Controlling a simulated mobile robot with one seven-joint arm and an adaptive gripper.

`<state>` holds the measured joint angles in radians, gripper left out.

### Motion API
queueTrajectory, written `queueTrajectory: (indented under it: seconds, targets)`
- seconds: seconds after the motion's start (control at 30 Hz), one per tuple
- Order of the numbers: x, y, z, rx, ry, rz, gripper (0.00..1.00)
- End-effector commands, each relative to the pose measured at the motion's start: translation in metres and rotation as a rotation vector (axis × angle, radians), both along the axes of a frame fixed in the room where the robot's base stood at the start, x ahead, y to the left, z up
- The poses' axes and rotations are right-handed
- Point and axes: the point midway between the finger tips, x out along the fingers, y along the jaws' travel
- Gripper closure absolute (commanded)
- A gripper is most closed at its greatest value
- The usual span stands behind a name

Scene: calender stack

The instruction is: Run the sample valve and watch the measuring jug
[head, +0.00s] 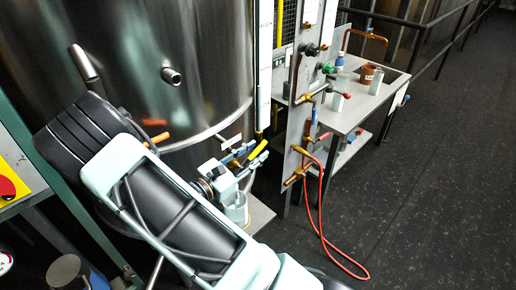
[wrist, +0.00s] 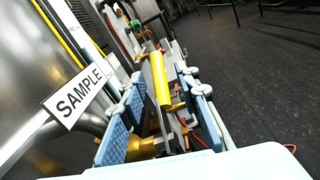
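The sample valve has a yellow lever handle (wrist: 160,80) and a brass body (wrist: 148,147). A white SAMPLE sign (wrist: 80,95) is to its left in the wrist view. My gripper (wrist: 166,118) is open, its two blue pads apart with the yellow handle between them and a gap visible on each side. In the head view, my gripper (head: 246,153) is at the yellow handle (head: 257,152), by the lower tank wall. A pale cup-like vessel (head: 238,211), seemingly the measuring jug, stands below the gripper, partly hidden by my arm. Its level cannot be read.
The steel tank (head: 150,60) fills the left. A panel (head: 297,130) with brass valves and a red hose (head: 322,215) looping to the floor stands right of the gripper. Behind is a bench (head: 352,108) with containers. The dark floor (head: 430,190) at right is clear.

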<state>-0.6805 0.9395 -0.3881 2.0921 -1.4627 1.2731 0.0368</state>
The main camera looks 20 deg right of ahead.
Motion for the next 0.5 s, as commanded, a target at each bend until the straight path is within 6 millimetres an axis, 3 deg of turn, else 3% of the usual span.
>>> queueTrajectory:
  seconds: [0.2, 0.5]
  targets:
    - [0.006, -0.015, 0.000, 0.000, 0.000, 0.000, 0.71]
    - [0.007, -0.016, 0.000, -0.001, 0.001, 0.001, 0.74]
